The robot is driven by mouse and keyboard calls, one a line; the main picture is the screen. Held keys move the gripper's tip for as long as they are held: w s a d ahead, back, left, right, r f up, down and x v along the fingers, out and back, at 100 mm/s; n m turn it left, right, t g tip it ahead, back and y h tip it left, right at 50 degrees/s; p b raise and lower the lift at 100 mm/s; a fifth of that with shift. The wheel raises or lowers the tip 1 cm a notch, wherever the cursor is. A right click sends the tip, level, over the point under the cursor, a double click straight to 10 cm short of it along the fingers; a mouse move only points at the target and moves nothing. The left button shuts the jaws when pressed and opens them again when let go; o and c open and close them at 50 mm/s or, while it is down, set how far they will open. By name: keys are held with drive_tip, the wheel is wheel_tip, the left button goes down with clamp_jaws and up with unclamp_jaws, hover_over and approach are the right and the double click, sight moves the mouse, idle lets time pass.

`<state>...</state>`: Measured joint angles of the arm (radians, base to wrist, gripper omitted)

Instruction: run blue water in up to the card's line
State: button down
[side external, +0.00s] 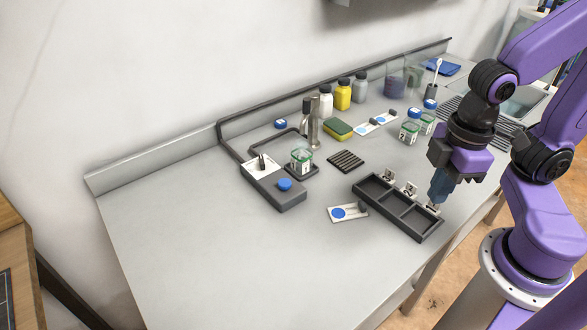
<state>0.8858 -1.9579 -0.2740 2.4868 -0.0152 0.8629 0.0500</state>
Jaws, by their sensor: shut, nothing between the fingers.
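A clear jar with a green rim and a numbered label (301,160) stands on a dark pad beside the metal spout (312,125). I cannot make out any water in it. A grey control box (276,190) has a blue button (285,184) and a small lever (262,162) on a white plate. A white card with a blue dot (338,214) lies flat in front, a small dark piece at its right end; no line on it is readable.
Behind are a slatted mat (346,161), a sponge (338,128), bottles (343,95), more blue-dot cards (370,126) and lidded jars (409,134). The table's front left is clear.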

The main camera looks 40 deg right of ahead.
drive_tip(key=w+a+f+m+t+y, duration=0.1)
drive_tip(key=w+a+m+t, duration=0.15)
drive_tip(key=w, duration=0.55)
drive_tip(key=w+a+f+m+t+y, duration=0.1)
drive_tip(key=w+a+m, duration=0.3)
drive_tip(key=w, duration=0.3)
drive_tip(key=m+t+y, duration=0.3)
drive_tip(key=m, duration=0.4)
hover_over(279, 181)
drive_tip(key=s+d, duration=0.2)
drive_tip(key=shift+a+f, duration=0.25)
drive_tip(key=shift+f, duration=0.3)
drive_tip(key=shift+f, duration=4.4)
drive_tip(key=shift+f, duration=1)
